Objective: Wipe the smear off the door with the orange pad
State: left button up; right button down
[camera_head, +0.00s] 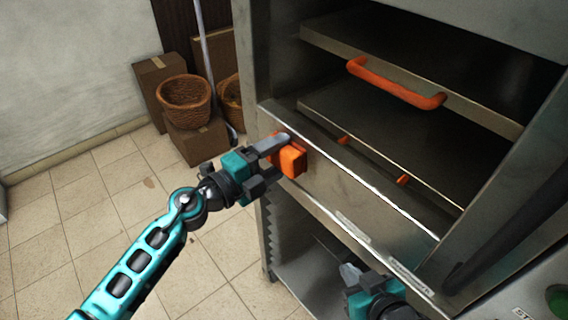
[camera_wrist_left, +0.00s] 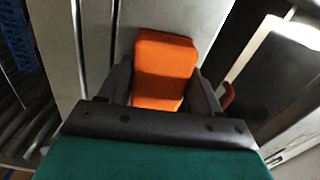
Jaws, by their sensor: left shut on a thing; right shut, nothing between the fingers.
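The orange pad (camera_head: 291,161) is between the fingers of my left gripper (camera_head: 282,158), which is shut on it. The pad is at the left end of the grey metal front panel (camera_head: 335,190) of the cabinet, close against it; I cannot tell for sure whether it touches. In the left wrist view the pad (camera_wrist_left: 165,70) sits between both dark fingers, in front of a pale metal surface. I cannot make out a smear; the pad and gripper hide part of the panel. My right gripper (camera_head: 350,274) is shut and empty, low in front of the cabinet's lower opening.
Cardboard boxes (camera_head: 197,139) and wicker baskets (camera_head: 184,91) stand at the back left by the wall, with a pole. The tiled floor (camera_head: 60,240) at left is clear.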

pick_arm(q)
jog(key=shift+w+a, duration=0.4)
jog(key=shift+w, duration=0.1)
jog(key=shift+p+v, duration=0.5)
jog(key=shift+v, duration=2.45)
jog(key=shift+s, duration=0.1)
jog(key=v, duration=0.3)
